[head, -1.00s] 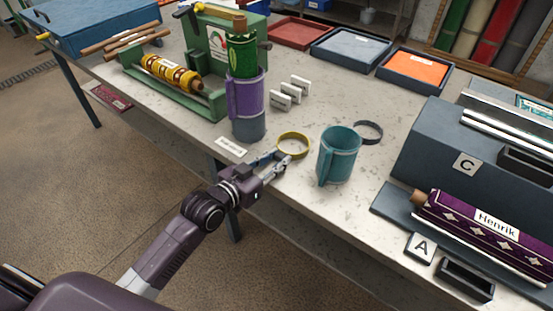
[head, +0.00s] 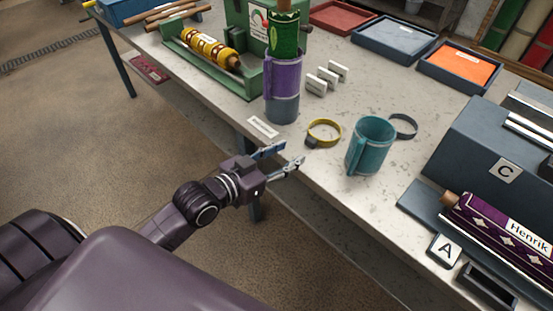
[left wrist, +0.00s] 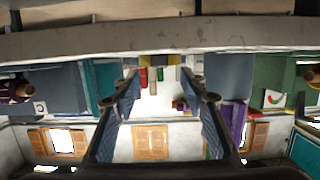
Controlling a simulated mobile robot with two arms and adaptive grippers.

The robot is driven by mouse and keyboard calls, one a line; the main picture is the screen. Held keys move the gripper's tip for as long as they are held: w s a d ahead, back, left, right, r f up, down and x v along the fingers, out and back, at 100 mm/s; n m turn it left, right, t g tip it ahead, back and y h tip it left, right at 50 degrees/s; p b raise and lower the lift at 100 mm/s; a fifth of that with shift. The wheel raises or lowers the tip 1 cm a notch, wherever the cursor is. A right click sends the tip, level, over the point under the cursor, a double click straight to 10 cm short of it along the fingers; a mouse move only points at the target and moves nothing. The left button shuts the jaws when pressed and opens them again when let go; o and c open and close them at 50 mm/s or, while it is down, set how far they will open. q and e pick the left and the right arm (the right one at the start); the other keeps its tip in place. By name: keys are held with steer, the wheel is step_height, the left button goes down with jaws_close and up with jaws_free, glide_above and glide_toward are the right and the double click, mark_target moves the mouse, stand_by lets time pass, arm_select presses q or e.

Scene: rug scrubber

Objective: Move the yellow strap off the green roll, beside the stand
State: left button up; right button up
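The yellow strap (head: 323,132) lies as a ring on the tabletop, with a dark buckle at its front left. It lies right of the stand (head: 282,105), a grey and purple holder, and is apart from it. The green roll (head: 285,37) stands upright in the holder, with no yellow strap seen on it. My left gripper (head: 286,158) is open and empty at the table's front edge, short of the strap. In the left wrist view a yellow band, seemingly the strap (left wrist: 158,60), shows beyond the spread fingers. My right gripper is not in view.
A teal mug-like holder (head: 370,147) stands right of the strap, with a dark ring (head: 404,126) behind it. A white label (head: 263,127) lies before the stand, and several white blocks (head: 327,78) behind. A green machine (head: 240,80) is at the back left.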

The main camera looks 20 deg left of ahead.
arm_select(q)
steer(key=shift+v, duration=1.95)
steer(key=a+f+n+g+y, duration=0.1)
steer(key=a+f, duration=0.2)
steer(key=f, duration=0.6)
steer(key=a+f+n+g+y, duration=0.1)
steer(key=a+f+y, duration=0.15)
steer(key=f, duration=0.55)
steer(key=s+a+f+g, duration=0.1)
steer(key=s+f, duration=0.2)
steer(key=f, duration=0.3)
steer(key=s+a+f+g+y, duration=0.1)
steer(key=s+f+g, duration=0.15)
steer(key=f, duration=0.45)
steer(key=s+a+f, duration=0.1)
steer(key=s+f, duration=0.2)
steer(key=f, duration=0.3)
steer(key=s+d+f+g, duration=0.3)
steer(key=s+f, duration=0.8)
steer(key=s, duration=0.4)
steer(key=s+d+f+g, duration=0.3)
steer(key=s+f, duration=0.8)
steer(key=s, duration=0.5)
steer(key=shift+g+y, duration=0.35)
steer(key=shift+g, duration=0.5)
steer(key=shift+s+d, duration=0.1)
